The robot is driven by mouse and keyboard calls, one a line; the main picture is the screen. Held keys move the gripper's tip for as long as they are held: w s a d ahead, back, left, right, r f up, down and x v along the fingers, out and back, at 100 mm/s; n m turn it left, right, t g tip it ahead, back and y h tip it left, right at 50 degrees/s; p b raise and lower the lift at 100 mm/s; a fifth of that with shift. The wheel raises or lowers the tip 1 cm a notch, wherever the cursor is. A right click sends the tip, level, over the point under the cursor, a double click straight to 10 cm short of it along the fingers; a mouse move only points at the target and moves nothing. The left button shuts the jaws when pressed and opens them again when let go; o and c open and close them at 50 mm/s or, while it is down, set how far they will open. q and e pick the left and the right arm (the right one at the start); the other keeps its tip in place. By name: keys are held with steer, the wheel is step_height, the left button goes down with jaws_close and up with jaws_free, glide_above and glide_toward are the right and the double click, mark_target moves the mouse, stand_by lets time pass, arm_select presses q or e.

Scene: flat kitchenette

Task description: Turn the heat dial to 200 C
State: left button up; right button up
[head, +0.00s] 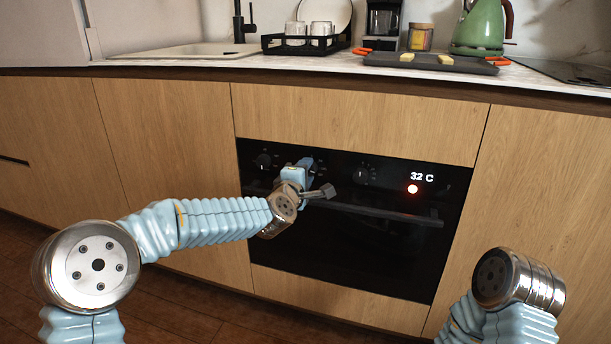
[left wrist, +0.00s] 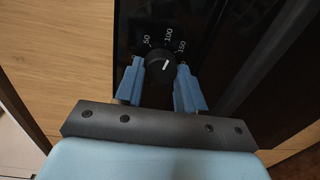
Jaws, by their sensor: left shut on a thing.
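The black heat dial (left wrist: 160,66) shows in the left wrist view, on the oven's black panel. Its white mark points to the right of the picture, and the labels 50, 100 and 150 show around it; other labels are hidden. My left gripper (left wrist: 161,82) is shut on the dial, one blue finger on each side. In the head view my left gripper (head: 306,168) is at the oven (head: 350,240) panel and hides the dial. The oven display (head: 422,177) reads 32 C, with a red light below it. My right gripper is out of view.
Another knob (head: 263,160) is left of my left gripper and one (head: 362,175) is to its right. The oven door handle (head: 385,212) runs just below. The countertop above holds a dish rack (head: 300,44), a dark tray (head: 430,63) and a green kettle (head: 480,28).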

arm_select(q)
steer(key=m, duration=1.2)
steer(key=m+t+b, duration=0.1)
steer(key=m, duration=1.1)
steer(key=shift+s+d+f, duration=0.1)
steer(key=shift+d+f, duration=0.1)
steer(key=shift+m, duration=0.3)
steer(key=o, duration=1)
steer(key=shift+r, duration=0.1)
steer(key=shift+o, duration=0.2)
steer(key=v, duration=1.3)
steer(key=shift+s, duration=0.4)
steer(key=shift+a, duration=0.1)
